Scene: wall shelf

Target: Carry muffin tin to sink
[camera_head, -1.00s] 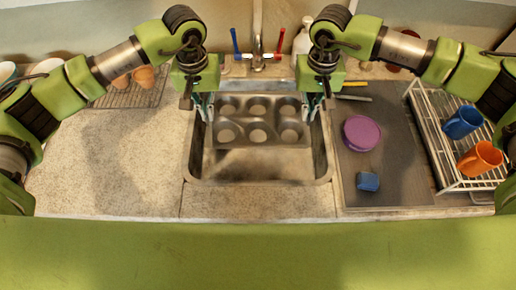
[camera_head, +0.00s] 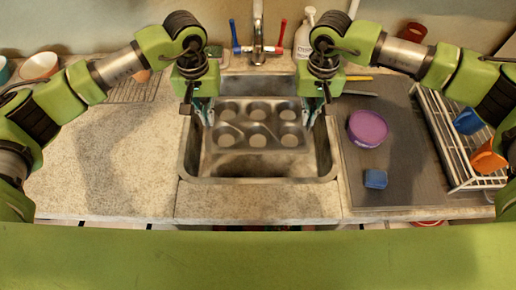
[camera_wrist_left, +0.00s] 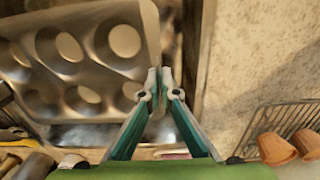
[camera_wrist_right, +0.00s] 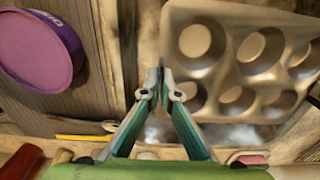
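The grey metal muffin tin (camera_head: 247,127), with several round cups, is level inside the sink (camera_head: 196,180) outline in the head view; I cannot tell whether it touches the sink floor. My left gripper (camera_head: 208,116) is at the tin's left end, its fingers nearly together on the rim. The tin (camera_wrist_left: 75,95) shows beside those fingertips (camera_wrist_left: 160,78) in the left wrist view. My right gripper (camera_head: 318,110) is shut on the rim at the right end. In the right wrist view the tin (camera_wrist_right: 215,75) lies against the fingertips (camera_wrist_right: 161,80).
The faucet (camera_head: 258,40) with blue and red handles stands behind the sink. A purple round container (camera_head: 367,128) and a blue block (camera_head: 375,179) lie on the right counter. A rack (camera_head: 445,125) with a blue and an orange cup is far right. The left counter (camera_head: 110,165) is mostly clear.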

